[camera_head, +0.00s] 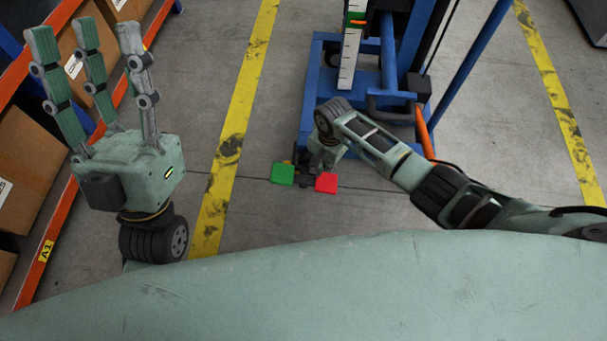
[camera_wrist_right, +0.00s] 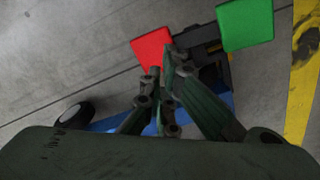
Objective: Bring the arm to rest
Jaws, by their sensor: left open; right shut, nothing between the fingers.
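My left gripper (camera_head: 86,36) stands at the left in the head view, fingers pointing up and spread apart, holding nothing. My right arm reaches in from the right. Its gripper (camera_head: 320,160) points downward beside the red button (camera_head: 326,182) and the green button (camera_head: 283,174), partly hidden by its own wrist. In the right wrist view the fingers (camera_wrist_right: 166,66) are close together and empty. They overlap the lower edge of the red button (camera_wrist_right: 152,47) in the picture; whether they touch it I cannot tell. The green button (camera_wrist_right: 245,24) is to the right there.
The blue machine frame (camera_head: 310,97) with a white scale (camera_head: 349,60) stands close beyond my right wrist. An orange rack (camera_head: 48,240) with cardboard boxes (camera_head: 32,165) is close to my left gripper. Yellow lines (camera_head: 235,110) mark the grey floor, which is bare between rack and machine.

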